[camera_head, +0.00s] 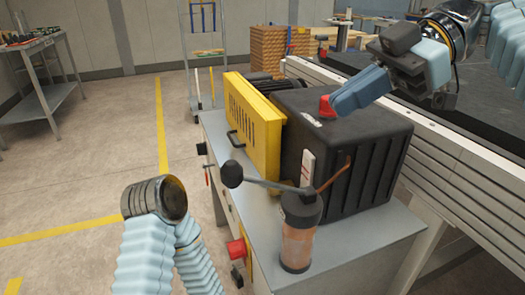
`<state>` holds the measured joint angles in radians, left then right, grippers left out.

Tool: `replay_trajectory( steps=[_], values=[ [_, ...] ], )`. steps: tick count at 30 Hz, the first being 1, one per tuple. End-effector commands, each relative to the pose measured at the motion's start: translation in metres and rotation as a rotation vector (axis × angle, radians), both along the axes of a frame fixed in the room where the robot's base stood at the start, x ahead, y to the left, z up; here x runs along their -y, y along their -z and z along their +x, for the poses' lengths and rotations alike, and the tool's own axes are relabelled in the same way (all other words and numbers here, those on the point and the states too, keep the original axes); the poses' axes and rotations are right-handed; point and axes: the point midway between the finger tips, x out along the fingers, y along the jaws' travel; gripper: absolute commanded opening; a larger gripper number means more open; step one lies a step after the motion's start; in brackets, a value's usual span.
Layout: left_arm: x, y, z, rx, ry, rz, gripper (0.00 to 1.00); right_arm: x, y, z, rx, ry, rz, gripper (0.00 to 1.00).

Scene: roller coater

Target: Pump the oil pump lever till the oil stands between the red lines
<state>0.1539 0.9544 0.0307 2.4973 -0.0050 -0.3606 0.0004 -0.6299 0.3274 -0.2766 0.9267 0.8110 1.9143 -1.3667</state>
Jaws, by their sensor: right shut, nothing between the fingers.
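The oil pump (299,230) stands at the front corner of the grey bench, with a dark cap and a clear body that shows orange-pink oil. Its lever (262,183) points left and ends in a black ball knob (231,174). A white strip with red marks (307,168) stands upright behind the cap; the oil level against the red lines is too small to tell. My right gripper (336,104) is shut and empty, above the black housing and well away from the lever. Its fingertips are close to a red part (326,105); contact cannot be told. My left gripper is not visible; only my left arm shows.
A black ribbed housing (372,165) and a yellow slotted panel (251,122) stand on the grey bench (350,247) behind the pump. A red knob (237,248) is on the bench's front. A conveyor-like frame (450,165) runs along the right.

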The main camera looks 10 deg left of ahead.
Motion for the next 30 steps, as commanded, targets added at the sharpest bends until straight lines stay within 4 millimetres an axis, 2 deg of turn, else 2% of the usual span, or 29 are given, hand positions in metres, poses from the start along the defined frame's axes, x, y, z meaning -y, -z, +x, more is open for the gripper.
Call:
replay_trajectory(
  steps=[5,13,21,30],
  values=[
    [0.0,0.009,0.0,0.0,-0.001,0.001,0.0,-0.014,0.012,-0.007,-0.001,-0.004,-0.001,0.0],
    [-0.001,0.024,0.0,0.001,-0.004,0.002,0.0,-0.057,0.044,-0.026,0.0,-0.005,-0.002,0.0],
    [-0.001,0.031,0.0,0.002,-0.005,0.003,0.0,-0.094,0.068,-0.041,0.0,-0.003,-0.002,0.0],
    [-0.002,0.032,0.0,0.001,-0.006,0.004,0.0,-0.107,0.076,-0.045,0.0,-0.001,0.0,0.0]
  ],
)
